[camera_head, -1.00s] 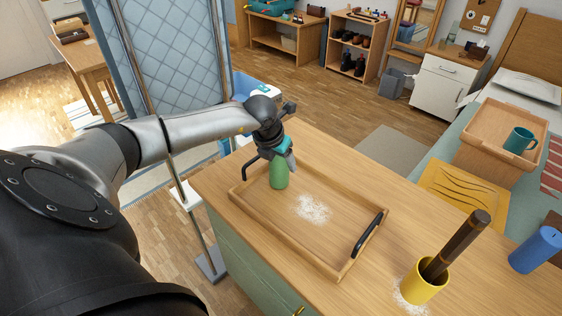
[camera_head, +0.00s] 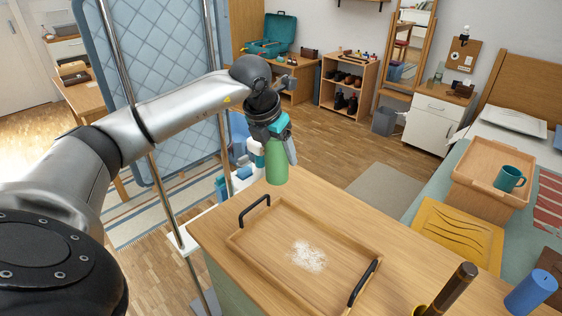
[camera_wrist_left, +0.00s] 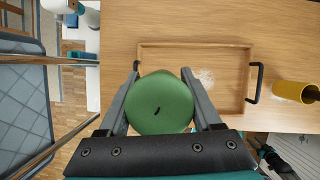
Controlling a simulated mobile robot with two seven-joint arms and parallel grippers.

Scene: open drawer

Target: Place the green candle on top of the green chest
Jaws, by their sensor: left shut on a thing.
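The green candle (camera_head: 277,163) is in my left gripper (camera_head: 279,148), which is shut on it. The green chest (camera_head: 232,284) shows a green side at the lower left under a light wooden top. The tray (camera_head: 345,238), with two black handles, lies on that top.
A white powdery patch (camera_head: 307,256) is in the tray. A yellow cup (camera_wrist_left: 297,92) stands beside the tray, with a brown rod (camera_head: 452,289) in it. A blue cylinder (camera_head: 531,291) stands at the right. A metal-framed blue screen (camera_head: 150,90) is close to my left arm.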

